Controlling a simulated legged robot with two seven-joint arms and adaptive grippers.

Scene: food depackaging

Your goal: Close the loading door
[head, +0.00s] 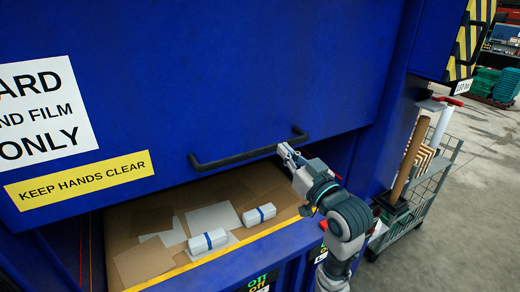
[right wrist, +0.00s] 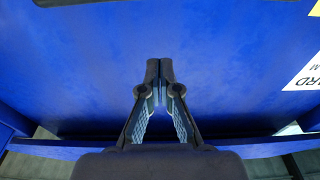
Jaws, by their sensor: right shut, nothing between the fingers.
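The blue loading door (head: 230,70) hangs partly lowered, with a gap below its bottom edge. A long black bar handle (head: 240,157) runs along its lower part. My right gripper (head: 285,150) is at the right end of the handle, its fingers shut and empty. In the head view it overlaps the handle's end; I cannot tell whether it touches. In the right wrist view the shut fingers (right wrist: 159,68) point at the blue door surface (right wrist: 240,60). A dark piece, perhaps the handle, shows at that view's top left edge. My left gripper is not in view.
Through the gap lie flat cardboard (head: 145,262), paper sheets and two white bundles (head: 208,241) with blue bands. A wire cart (head: 425,190) with rolls stands right of the machine. Grey floor is clear further right.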

